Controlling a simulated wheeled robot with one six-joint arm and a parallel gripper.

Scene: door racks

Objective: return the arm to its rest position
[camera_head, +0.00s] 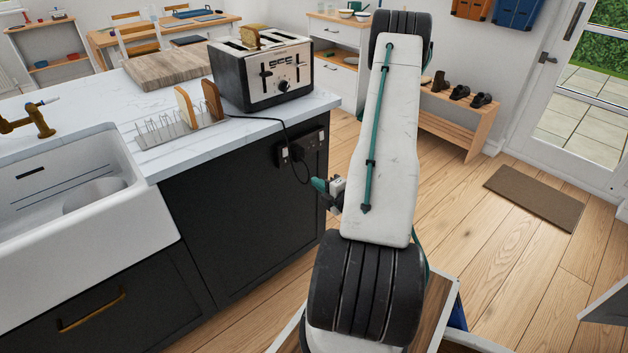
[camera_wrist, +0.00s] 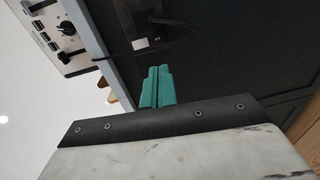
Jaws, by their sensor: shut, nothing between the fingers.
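My arm stands bent in front of the dark island in the head view, with its white link (camera_head: 385,140) upright. My gripper (camera_head: 320,185) sticks out to the left from behind this link, near the island's end panel and just below the socket. Its teal fingers also show in the wrist view (camera_wrist: 156,87), side by side and shut, with nothing between them. Part of my gripper is hidden behind the arm link in the head view.
A socket (camera_head: 305,146) with a plugged-in black cable is on the island's end panel. The toaster (camera_head: 262,72), holding bread, and a toast rack (camera_head: 180,127) stand on the worktop (camera_head: 100,110). A sink (camera_head: 75,195) is at left. Floor is clear right, toward a doormat (camera_head: 533,198).

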